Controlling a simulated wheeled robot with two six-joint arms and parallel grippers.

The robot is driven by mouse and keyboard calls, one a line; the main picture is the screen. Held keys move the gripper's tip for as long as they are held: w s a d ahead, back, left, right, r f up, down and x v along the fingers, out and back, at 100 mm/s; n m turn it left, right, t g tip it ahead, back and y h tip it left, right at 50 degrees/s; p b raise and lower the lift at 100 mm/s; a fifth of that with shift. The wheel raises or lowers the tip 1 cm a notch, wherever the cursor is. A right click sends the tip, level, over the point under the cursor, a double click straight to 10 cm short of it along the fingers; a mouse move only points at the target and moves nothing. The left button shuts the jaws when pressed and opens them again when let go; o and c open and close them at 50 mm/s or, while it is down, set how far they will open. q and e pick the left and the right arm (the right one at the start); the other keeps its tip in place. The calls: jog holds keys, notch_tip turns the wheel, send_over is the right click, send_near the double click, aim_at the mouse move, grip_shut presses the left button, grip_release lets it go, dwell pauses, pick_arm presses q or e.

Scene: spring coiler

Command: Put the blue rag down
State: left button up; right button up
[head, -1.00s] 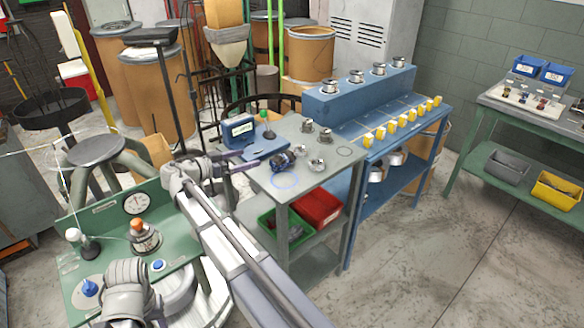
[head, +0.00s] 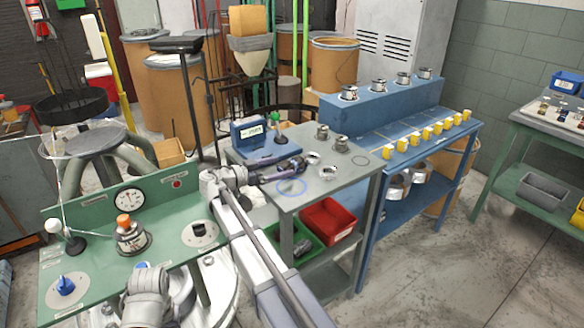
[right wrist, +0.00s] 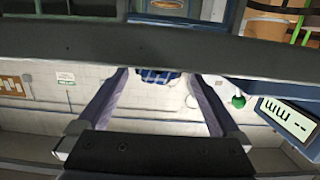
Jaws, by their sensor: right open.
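The blue rag (right wrist: 156,76) shows in the right wrist view as a small dark blue checked patch at the far end of my right gripper, between the two fingers; a dark bar hides part of it. In the head view the rag (head: 297,164) is a dark bundle at the fingertips, low over or on the grey table (head: 345,180); I cannot tell which. My right gripper (head: 284,170) is open around the rag, with its purple-grey fingers apart. A blue ring (head: 292,188) is marked on the table just in front of the rag. My left gripper is not in view.
A blue device with a display (head: 252,133) stands behind the gripper. Metal parts (head: 322,131) and a shiny cup (head: 328,172) stand right of it. Red (head: 328,219) and green (head: 300,240) bins sit on the shelf below. The table's front right is bare.

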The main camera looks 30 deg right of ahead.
aim_at(291, 164)
jog(key=shift+d+f+b, duration=0.2)
jog(key=shift+d, duration=1.1)
jog(key=shift+d+f+b, duration=0.15)
jog(key=shift+d, duration=1.1)
jog(key=shift+c, duration=0.2)
jog(key=c, duration=1.5)
jog(key=shift+r, duration=0.15)
notch_tip(291, 164, up, 10)
jog(key=p, duration=1)
